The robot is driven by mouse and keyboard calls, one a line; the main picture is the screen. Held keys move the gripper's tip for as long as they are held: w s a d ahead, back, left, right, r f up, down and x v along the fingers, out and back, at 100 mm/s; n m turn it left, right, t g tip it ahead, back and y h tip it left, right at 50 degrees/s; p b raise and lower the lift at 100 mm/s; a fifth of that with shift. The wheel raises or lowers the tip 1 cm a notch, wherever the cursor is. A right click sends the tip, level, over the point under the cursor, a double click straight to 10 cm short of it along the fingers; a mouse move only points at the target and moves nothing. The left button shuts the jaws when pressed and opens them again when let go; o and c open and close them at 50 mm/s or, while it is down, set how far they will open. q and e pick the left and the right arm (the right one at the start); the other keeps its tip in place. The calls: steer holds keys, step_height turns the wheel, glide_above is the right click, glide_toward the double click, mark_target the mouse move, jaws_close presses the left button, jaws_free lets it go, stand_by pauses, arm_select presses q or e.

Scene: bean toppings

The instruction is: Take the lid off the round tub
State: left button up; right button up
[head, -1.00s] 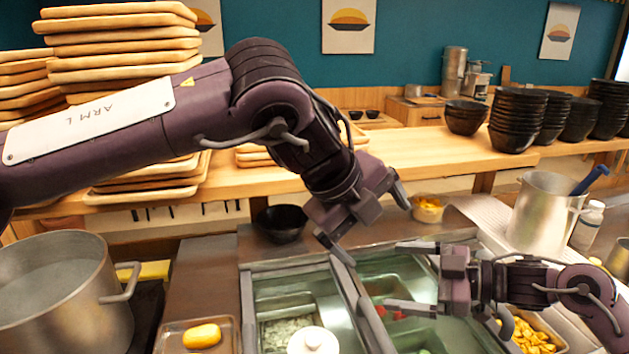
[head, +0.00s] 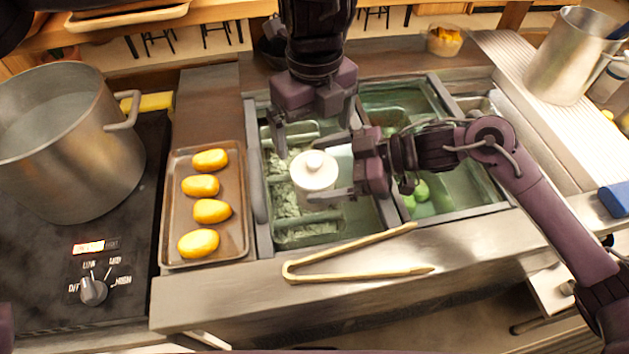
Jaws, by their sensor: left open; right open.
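The round tub's white lid (head: 318,181) with its round knob sits in the left bay of the sunken counter, among pale green chopped topping. My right gripper (head: 325,166) is open and reaches in from the right, one finger behind the lid and one in front. I cannot tell whether either gripper touches the lid.
A tray (head: 206,254) of yellow oval pieces and a large pot (head: 65,150) on a stove stand left. Wooden tongs (head: 350,254) lie on the front edge. Green items lie in the right bay. A metal pitcher (head: 567,60) stands back right.

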mark_target(311, 159)
steer(key=shift+a, duration=0.1)
arm_select(q)
steer(key=shift+o, duration=0.3)
arm_select(e)
steer(key=c, duration=1.4)
arm_select(q)
step_height(311, 159, up, 2)
steer(key=n, duration=0.4)
steer(key=shift+a, duration=0.1)
steer(key=f+n, duration=0.3)
steer(key=f, duration=0.2)
steer(key=f+n, duration=0.3)
steer(key=f, duration=0.1)
steer(key=shift+a+f, duration=0.2)
steer(key=shift+f, duration=0.2)
